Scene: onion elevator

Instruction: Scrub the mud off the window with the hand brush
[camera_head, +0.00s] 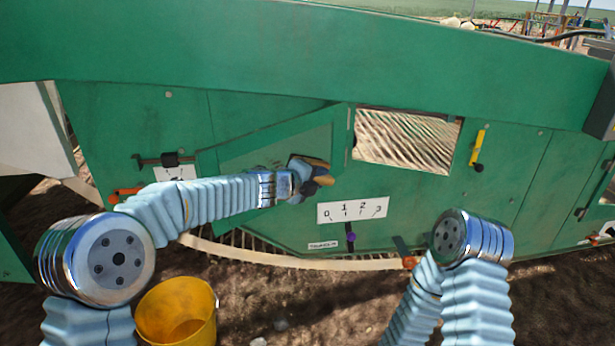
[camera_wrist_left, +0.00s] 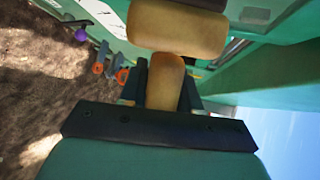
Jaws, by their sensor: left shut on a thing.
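My left gripper (camera_head: 308,178) is shut on the wooden handle of the hand brush (camera_head: 318,162), in front of the green panel. In the left wrist view the brush's rounded wooden handle (camera_wrist_left: 165,82) sits between the fingers, with its wider wooden head beyond and a dark edge at the top. The window (camera_head: 405,140) is a rectangular pane with pale, streaked brown stripes, to the right of the brush and apart from it in the picture. I cannot tell mud from what shows through the pane. My right arm shows at the lower right, its gripper out of view.
A yellow bucket (camera_head: 177,312) stands on the soil at the lower left. A white number scale (camera_head: 352,209) with a purple-knobbed lever (camera_head: 350,238) is below the window. A yellow handle (camera_head: 478,149) is right of it. A green beam (camera_head: 300,55) runs above.

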